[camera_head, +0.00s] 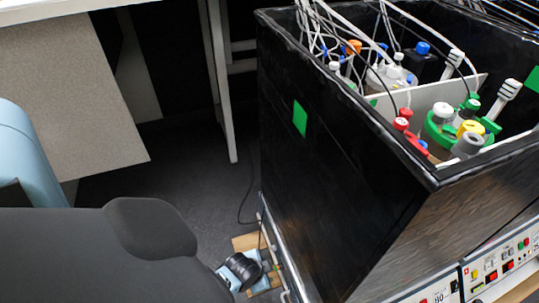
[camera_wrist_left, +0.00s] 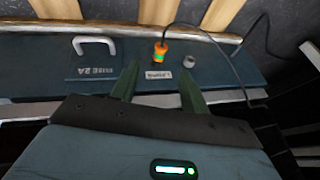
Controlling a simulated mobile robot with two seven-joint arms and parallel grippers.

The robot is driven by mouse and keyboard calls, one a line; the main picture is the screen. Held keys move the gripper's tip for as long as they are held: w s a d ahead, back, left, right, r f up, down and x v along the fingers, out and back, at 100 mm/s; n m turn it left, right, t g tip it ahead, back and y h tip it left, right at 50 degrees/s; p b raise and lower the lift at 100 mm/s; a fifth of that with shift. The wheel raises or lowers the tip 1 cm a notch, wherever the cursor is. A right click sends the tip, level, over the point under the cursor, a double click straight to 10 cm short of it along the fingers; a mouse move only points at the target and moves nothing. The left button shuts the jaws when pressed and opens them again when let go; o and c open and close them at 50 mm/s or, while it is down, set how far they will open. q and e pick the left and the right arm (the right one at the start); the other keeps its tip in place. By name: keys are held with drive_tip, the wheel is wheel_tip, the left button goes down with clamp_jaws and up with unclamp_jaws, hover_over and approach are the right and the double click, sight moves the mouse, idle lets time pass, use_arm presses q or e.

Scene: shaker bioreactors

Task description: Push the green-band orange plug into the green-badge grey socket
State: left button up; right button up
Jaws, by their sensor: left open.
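The orange plug (camera_wrist_left: 160,52) with a green band shows in the left wrist view on a dark blue-grey panel, with a black cable leading up and right from it. A small round grey socket (camera_wrist_left: 189,61) sits just right of it; I cannot make out a badge on it. My left gripper (camera_wrist_left: 158,84) is open and empty, its two dark green fingers pointing toward the panel, with plug and socket beyond the tips. I cannot tell whether the plug rests on the panel or sits in something. My right gripper is not in view.
A white handle (camera_wrist_left: 94,44) stands on the panel left of the plug, and a small white label (camera_wrist_left: 158,75) lies before it. The cable loops right. In the head view, a tall black box (camera_head: 335,160) with a green square holds capped vessels and tubes.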

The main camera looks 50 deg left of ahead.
sight(276, 268)
use_arm(q)
drive_tip(key=b+x, duration=0.5)
drive_tip(key=x, duration=0.3)
drive_tip(key=shift+r, duration=0.1)
drive_tip(key=shift+c, duration=0.2)
clamp_jaws()
drive_tip(key=shift+s+a+p, duration=0.25)
drive_tip(key=shift+s+p, duration=0.1)
drive_tip(key=shift+s, duration=0.1)
drive_tip(key=shift+s, duration=0.15)
idle(0.6)
